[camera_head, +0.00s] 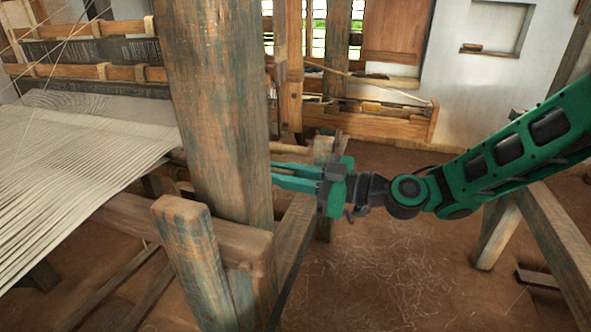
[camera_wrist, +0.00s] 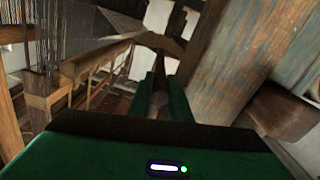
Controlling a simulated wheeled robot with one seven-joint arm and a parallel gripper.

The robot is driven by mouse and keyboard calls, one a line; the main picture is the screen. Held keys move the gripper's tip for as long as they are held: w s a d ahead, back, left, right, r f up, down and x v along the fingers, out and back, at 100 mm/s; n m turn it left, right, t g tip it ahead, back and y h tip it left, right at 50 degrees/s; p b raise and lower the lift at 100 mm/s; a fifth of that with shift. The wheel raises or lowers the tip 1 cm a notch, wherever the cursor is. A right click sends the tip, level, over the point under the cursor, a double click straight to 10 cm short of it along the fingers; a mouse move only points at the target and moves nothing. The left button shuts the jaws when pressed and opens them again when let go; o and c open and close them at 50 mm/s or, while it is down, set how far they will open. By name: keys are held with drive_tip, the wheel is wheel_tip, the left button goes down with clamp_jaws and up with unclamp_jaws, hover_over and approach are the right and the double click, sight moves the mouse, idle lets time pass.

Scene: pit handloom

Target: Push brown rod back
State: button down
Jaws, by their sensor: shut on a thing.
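My gripper (camera_head: 282,177) reaches in from the right in the head view. Its green fingers pass to the edge of the big upright post, and their tips are partly hidden by it. In the wrist view my gripper (camera_wrist: 162,82) has its two fingers close together on either side of a narrow dark brown rod (camera_wrist: 160,68), and it is shut on it. The rod runs away from the fingers toward a wooden crosspiece. In the head view I cannot make out the held rod, as the post hides that spot.
The thick weathered post (camera_head: 216,110) stands just left of my gripper. White warp threads (camera_head: 75,150) spread at the left. A short post (camera_head: 192,255) and slanting timbers stand in front. The earthen floor (camera_head: 400,265) below my arm is mostly clear.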

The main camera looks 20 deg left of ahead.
drive_tip(key=shift+s, duration=0.2)
drive_tip(key=c, duration=1.6)
unclamp_jaws()
drive_tip(key=shift+c, duration=0.2)
